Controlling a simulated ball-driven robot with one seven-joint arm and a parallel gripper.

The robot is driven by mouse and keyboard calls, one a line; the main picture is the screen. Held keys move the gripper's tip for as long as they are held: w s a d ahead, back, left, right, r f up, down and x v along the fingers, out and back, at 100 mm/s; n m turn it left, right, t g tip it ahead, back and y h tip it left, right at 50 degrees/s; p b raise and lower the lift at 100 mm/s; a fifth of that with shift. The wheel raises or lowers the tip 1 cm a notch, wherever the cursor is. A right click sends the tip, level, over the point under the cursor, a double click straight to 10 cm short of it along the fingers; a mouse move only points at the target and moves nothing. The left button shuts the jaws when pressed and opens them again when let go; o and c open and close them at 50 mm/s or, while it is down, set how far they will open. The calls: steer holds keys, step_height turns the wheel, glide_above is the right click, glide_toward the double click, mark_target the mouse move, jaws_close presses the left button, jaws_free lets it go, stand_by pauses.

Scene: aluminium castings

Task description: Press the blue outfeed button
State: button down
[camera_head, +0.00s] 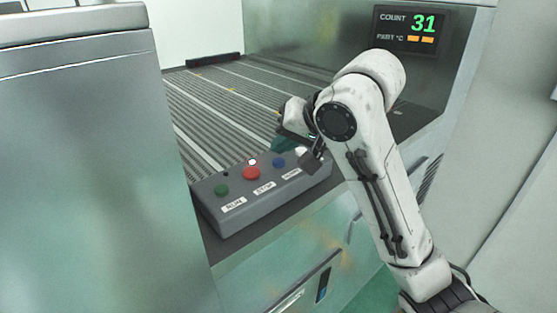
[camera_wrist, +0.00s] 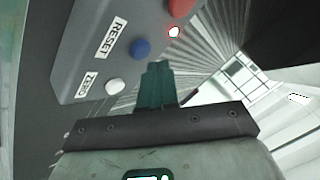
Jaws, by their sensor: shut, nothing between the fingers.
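The blue button (camera_head: 279,163) sits on a grey control box, third from the left, between a red button and a white one. In the wrist view the blue button (camera_wrist: 140,48) has a label reading RESET beside it. My gripper (camera_wrist: 157,66) is shut and empty, its dark teal fingertips just below the blue button in that picture, with a visible gap between them. In the head view my gripper (camera_head: 283,146) is partly hidden by my wrist and is at the far side of the box, behind the blue and white buttons.
The control box (camera_head: 240,217) also carries a green button (camera_head: 222,190), a red button (camera_head: 251,173) and a white button (camera_wrist: 115,86) labelled ZERO. A ribbed conveyor (camera_head: 215,100) lies behind it. A display (camera_head: 411,30) reads COUNT 31. A large metal cabinet (camera_head: 90,170) stands at left.

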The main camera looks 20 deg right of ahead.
mark_target(283, 163)
steer(key=shift+f, duration=0.1)
stand_by(0.3)
steer(key=shift+f, duration=0.3)
steer(key=shift+f, duration=0.45)
stand_by(0.7)
stand_by(0.3)
steer(key=shift+r+p, duration=0.95)
steer(key=shift+p, duration=0.4)
step_height(283, 163, up, 5)
steer(key=p, duration=0.5)
steer(key=shift+p, duration=0.4)
steer(key=shift+s+f, duration=0.1)
